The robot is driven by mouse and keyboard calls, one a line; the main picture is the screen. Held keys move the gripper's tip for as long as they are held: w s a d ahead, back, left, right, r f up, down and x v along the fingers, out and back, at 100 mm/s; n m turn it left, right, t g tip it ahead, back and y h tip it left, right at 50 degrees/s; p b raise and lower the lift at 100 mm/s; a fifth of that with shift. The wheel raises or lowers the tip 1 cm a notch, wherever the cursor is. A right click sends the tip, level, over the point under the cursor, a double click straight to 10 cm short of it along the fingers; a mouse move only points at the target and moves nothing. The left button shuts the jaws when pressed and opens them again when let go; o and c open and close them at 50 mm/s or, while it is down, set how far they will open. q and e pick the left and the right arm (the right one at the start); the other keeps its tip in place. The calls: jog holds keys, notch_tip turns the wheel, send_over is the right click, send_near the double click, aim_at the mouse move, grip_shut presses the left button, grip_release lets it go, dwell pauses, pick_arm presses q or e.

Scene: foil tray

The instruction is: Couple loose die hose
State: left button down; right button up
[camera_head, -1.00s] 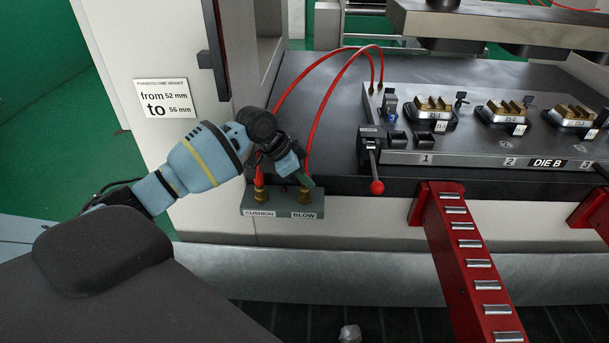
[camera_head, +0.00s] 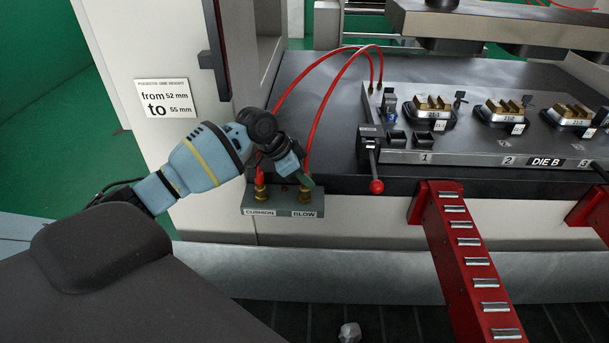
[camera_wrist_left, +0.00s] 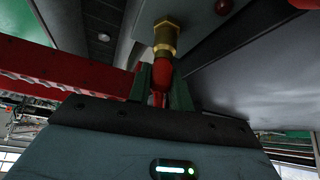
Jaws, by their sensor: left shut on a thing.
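Two red hoses arch from the die's left end to a grey port block (camera_head: 275,208) labelled CUSHION and BLOW. One hose (camera_head: 287,96) runs down to the brass CUSHION fitting (camera_head: 260,194). The other hose (camera_head: 326,98) runs down to the BLOW side, where my left gripper (camera_head: 306,180) is. In the left wrist view, the green fingers are shut on the red hose end (camera_wrist_left: 158,84). That end is in line with the brass BLOW fitting (camera_wrist_left: 165,38) and appears to touch it; how deep it sits cannot be told. My right gripper is not in view.
The die plate (camera_head: 456,158) marked DIE B lies on the dark press bed, with a red-knobbed lever (camera_head: 376,186) at its left. A red roller arm (camera_head: 465,250) juts forward to the right. A white machine column stands behind my left arm.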

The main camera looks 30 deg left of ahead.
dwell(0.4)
pick_arm(q)
jog(key=c, duration=0.7)
grip_release()
jog(key=shift+r, duration=0.15)
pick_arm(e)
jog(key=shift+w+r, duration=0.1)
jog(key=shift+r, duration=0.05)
pick_arm(q)
jog(key=shift+r+p, duration=1.5)
jog(key=shift+r, duration=1.95)
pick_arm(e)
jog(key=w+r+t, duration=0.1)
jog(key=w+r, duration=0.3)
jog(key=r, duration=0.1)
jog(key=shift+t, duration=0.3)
pick_arm(q)
jog(key=shift+f, duration=0.1)
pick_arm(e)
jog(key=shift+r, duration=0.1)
pick_arm(q)
grip_shut()
jog(key=shift+f, duration=0.25)
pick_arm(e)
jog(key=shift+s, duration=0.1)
